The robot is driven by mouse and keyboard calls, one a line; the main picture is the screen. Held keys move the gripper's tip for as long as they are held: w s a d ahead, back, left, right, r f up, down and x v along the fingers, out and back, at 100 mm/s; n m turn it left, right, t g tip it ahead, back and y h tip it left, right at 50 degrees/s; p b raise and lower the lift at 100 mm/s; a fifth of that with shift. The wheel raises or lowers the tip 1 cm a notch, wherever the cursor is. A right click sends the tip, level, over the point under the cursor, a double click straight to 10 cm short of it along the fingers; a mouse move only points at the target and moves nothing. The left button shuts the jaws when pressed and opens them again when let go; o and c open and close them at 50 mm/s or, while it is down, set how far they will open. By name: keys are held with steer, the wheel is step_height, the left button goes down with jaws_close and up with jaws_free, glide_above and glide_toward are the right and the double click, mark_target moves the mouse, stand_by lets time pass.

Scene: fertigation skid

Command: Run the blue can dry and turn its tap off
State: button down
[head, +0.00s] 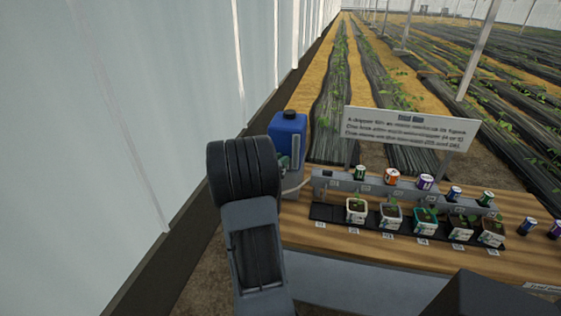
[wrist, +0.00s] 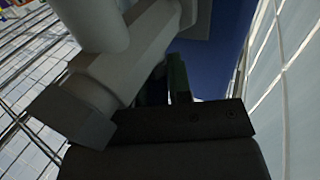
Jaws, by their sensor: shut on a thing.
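The blue can (head: 288,133) with a black cap and a pale level strip stands upright at the left end of the wooden bench. Its blue wall also fills the upper middle of the wrist view (wrist: 222,55). My gripper (wrist: 165,95) is at the can's front, low down at its tap, and is shut on the tap. A narrow green piece (wrist: 178,78) shows there beside the dark jaw. In the head view my arm covers most of the tap, so its handle angle cannot be told. The liquid level is too small to read.
A pale hose (head: 295,188) runs from the can toward a grey rail (head: 340,183) with several small coloured cans on it. Several potted seedlings (head: 390,215) stand in front. A sign (head: 410,130) stands behind. The greenhouse wall (head: 130,110) is close on the left.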

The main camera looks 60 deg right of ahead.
steer(key=shift+s+f+n+t+b, duration=0.15)
steer(key=shift+n+t+b, duration=0.4)
steer(key=shift+t+b, duration=0.3)
steer(key=shift+f+n+t+b, duration=0.15)
steer(key=shift+n+t+b, duration=0.4)
steer(key=shift+t+b, duration=0.3)
steer(key=n+t+b, duration=0.1)
steer(key=t+b, duration=0.1)
steer(key=shift+n+t, duration=0.3)
steer(key=shift+r+n+t+b, duration=0.3)
steer(key=shift+n+t+b, duration=0.25)
steer(key=shift+t, duration=0.25)
steer(key=c, duration=1.1)
jaws_free()
